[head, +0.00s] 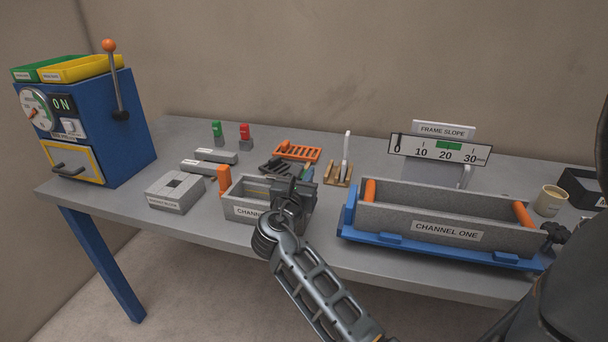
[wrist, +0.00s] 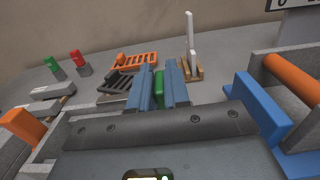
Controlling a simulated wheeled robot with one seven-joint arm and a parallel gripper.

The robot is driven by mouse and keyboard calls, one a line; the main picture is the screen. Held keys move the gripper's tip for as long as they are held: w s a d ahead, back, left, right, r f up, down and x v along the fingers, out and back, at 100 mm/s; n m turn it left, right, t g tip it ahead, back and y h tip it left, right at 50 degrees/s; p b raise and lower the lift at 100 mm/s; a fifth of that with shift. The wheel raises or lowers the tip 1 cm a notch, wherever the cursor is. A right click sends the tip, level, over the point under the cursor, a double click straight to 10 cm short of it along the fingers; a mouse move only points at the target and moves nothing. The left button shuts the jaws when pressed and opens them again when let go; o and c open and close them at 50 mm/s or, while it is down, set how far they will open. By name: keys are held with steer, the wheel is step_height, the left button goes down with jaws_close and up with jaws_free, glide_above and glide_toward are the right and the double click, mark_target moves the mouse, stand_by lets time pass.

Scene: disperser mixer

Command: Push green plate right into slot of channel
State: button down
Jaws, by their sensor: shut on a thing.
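The green plate (wrist: 159,90) shows as a narrow green strip between the two blue fingers of my gripper (wrist: 159,76) in the wrist view. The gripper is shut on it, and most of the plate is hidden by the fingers. In the head view my gripper (head: 296,187) is over the right end of the smaller grey channel (head: 238,211), whose label is partly covered by my arm. An orange piece (head: 224,179) stands at this channel's left end; it also shows in the wrist view (wrist: 22,124). The channel's slot is hidden, so I cannot tell whether the plate touches it.
Channel One (head: 370,216), with orange end pieces, stands to the right on a blue base (head: 393,243). Behind are an orange rack (head: 297,152) and a wooden stand (head: 339,176). A grey block (head: 175,194) is left; a blue machine (head: 120,142) stands far left.

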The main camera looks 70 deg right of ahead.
steer(key=shift+f+b, duration=0.45)
steer(key=shift+f, duration=0.45)
steer(key=c, duration=1)
jaws_free()
steer(key=shift+s+a+b, duration=0.15)
steer(key=shift+a+b, duration=0.1)
steer(key=shift+a, duration=1.7)
steer(key=shift+s+a+b, duration=0.15)
steer(key=shift+a+b, duration=0.05)
steer(key=shift+a, duration=1.75)
